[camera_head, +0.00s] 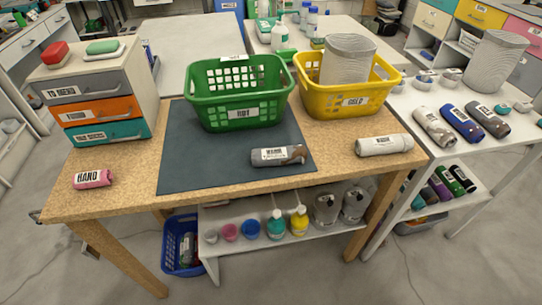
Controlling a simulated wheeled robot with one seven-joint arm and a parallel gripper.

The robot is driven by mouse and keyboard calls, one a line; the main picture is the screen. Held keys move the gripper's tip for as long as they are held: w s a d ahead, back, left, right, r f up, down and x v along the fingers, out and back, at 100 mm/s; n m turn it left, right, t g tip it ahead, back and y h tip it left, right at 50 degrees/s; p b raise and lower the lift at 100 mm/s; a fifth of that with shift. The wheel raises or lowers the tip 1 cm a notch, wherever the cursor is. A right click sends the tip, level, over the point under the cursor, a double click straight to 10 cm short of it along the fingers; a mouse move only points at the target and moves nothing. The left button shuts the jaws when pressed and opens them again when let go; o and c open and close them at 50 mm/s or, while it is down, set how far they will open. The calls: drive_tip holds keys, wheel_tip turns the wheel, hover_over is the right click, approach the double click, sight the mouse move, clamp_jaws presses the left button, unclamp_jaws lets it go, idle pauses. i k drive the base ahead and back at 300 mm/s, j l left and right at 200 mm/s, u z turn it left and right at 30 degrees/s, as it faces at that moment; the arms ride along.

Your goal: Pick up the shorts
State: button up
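I cannot tell which thing is the shorts; nothing in view is plainly an unfolded pair. Several rolled, labelled bundles are in view. A pink one (93,179) with a label that seems to read "HAND" lies at the left of the wooden table (120,190). A grey-brown one (291,155) lies on the dark mat (190,165), in front of the green basket (205,98). A whitish one (384,145) lies at the table's right, in front of the yellow basket (318,99). All three lie apart from each other. My gripper is not in view.
A small drawer unit (98,107) stands at the table's back left. A grey ribbed container (348,60) sits in the yellow basket. More rolls (461,124) lie on the right white table. Bottles and cups line the shelf below (300,222). The mat's left part is clear.

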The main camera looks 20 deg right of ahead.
sight(290, 154)
drive_tip(key=l+z, duration=0.1)
drive_tip(key=l, duration=0.45)
drive_tip(key=i+l+z, duration=0.1)
drive_tip(key=l, duration=0.4)
drive_tip(key=i+l+z, duration=0.1)
drive_tip(key=l, duration=0.4)
